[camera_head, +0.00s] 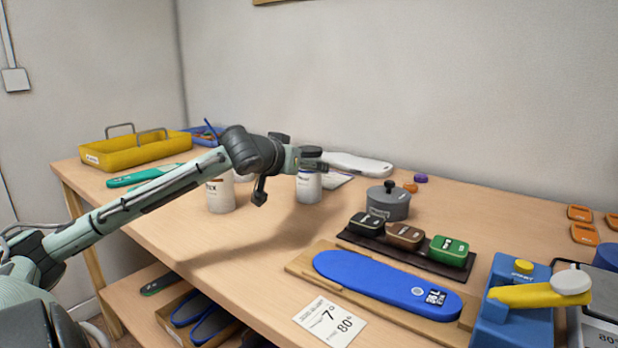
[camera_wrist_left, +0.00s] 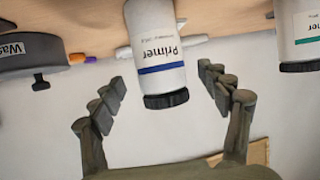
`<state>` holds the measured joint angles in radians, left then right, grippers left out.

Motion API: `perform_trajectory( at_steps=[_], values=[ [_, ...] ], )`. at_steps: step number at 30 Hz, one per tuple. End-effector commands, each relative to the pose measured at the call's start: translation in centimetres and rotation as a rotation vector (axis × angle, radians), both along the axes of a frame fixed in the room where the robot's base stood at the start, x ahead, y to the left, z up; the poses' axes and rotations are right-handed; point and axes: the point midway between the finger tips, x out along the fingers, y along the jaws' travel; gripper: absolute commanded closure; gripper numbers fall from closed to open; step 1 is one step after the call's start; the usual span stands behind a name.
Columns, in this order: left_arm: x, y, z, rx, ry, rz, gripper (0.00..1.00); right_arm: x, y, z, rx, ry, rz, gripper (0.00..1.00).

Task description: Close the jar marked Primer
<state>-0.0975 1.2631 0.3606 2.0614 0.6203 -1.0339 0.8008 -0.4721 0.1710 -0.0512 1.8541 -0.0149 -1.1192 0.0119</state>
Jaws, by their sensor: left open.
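The Primer jar (camera_wrist_left: 155,50) is white with a blue stripe and its name on the label. It shows upside down in the left wrist view, with a black lid (camera_wrist_left: 166,99) on its mouth; I cannot tell how tight the lid is. In the head view the jar (camera_head: 309,188) stands upright on the table. My left gripper (camera_wrist_left: 165,82) is open, with one finger on each side of the lid end and gaps between. In the head view the left gripper (camera_head: 312,160) is at the jar's top and partly hides it. My right gripper is not in view.
Another white jar with a black lid and green stripe (camera_wrist_left: 306,35) stands close by. A white jar (camera_head: 220,196) is left of the Primer jar, under my arm. A grey pot (camera_head: 388,203) marked Wax is to the right. A yellow tray (camera_head: 130,152) is at the far left.

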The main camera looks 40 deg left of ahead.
Motion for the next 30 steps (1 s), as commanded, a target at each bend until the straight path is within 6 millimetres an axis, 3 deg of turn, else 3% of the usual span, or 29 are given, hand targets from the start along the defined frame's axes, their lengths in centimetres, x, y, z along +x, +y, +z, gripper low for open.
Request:
perform_trajectory(
  at_steps=[2, 4, 12, 29, 30],
  values=[
    [1.1, 0.5, 0.1, 0.007, 0.000, 0.001, 0.24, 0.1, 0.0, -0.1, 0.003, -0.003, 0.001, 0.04],
    [1.9, 0.8, -0.3, 0.012, 0.001, 0.001, 0.24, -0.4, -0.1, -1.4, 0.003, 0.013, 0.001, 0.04],
    [3.1, 1.1, -1.0, 0.011, 0.000, 0.001, 0.24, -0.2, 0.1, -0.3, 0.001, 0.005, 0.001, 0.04],
    [3.5, 1.3, -1.3, 0.001, -0.001, 0.001, 0.24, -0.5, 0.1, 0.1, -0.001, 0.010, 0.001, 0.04],
    [3.5, 1.3, -1.3, 0.001, -0.001, 0.001, 0.29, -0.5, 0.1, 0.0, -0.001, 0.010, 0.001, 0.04]
  ],
)
